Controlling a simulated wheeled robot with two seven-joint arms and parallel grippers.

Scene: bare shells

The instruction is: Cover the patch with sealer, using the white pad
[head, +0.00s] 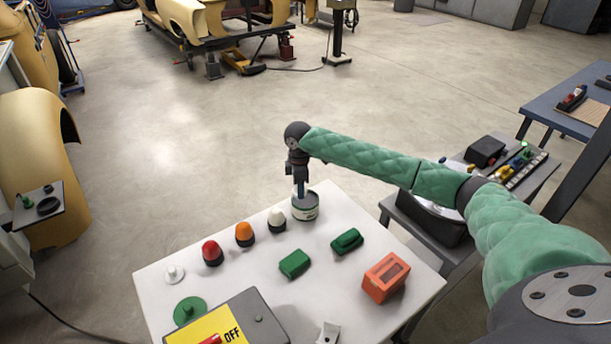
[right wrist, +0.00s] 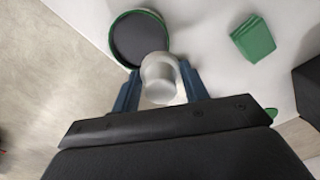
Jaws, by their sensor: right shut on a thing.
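My right gripper (head: 299,188) points down at the round can (head: 305,211) near the table's far edge. In the right wrist view my right gripper (right wrist: 160,90) is shut on a pale, rounded thing that looks like the white pad (right wrist: 161,76). The pad overlaps the near rim of the can (right wrist: 166,33) in that view; I cannot tell whether they touch. The can is open, with a green rim and dark inside. In the head view the fingers hide the pad. I cannot make out the patch for certain. My left gripper is not in view.
On the white table (head: 322,282) stand red (head: 212,252), orange (head: 244,233) and white (head: 277,220) domes, green blocks (head: 294,263), an orange block (head: 385,277), a white knobbed disc (head: 174,273), a green disc (head: 189,310) and an OFF box (head: 262,318). Open floor lies beyond.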

